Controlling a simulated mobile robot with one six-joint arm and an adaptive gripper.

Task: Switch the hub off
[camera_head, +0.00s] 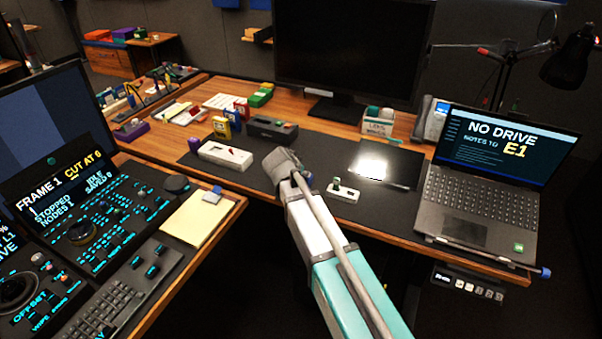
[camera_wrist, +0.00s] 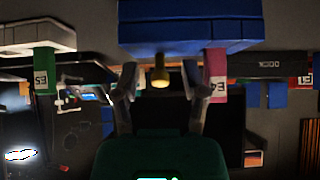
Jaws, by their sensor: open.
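My gripper (camera_head: 283,166) reaches over the dark desk mat in the head view; its fingertips are hard to make out there. In the wrist view my gripper (camera_wrist: 160,92) is open, with its two fingers apart and nothing clearly held. A blue block (camera_wrist: 188,28) fills the top of that view, and a short brass-coloured post (camera_wrist: 160,76) shows between the fingers. No part is readably labelled as the hub.
A dark box (camera_head: 272,129) stands behind my gripper, beside small coloured blocks (camera_head: 234,118). A monitor (camera_head: 350,45) stands at the back. A laptop (camera_head: 475,190) reading "NO DRIVE" is at right. A control console (camera_head: 90,210) and yellow pad (camera_head: 198,217) are at left.

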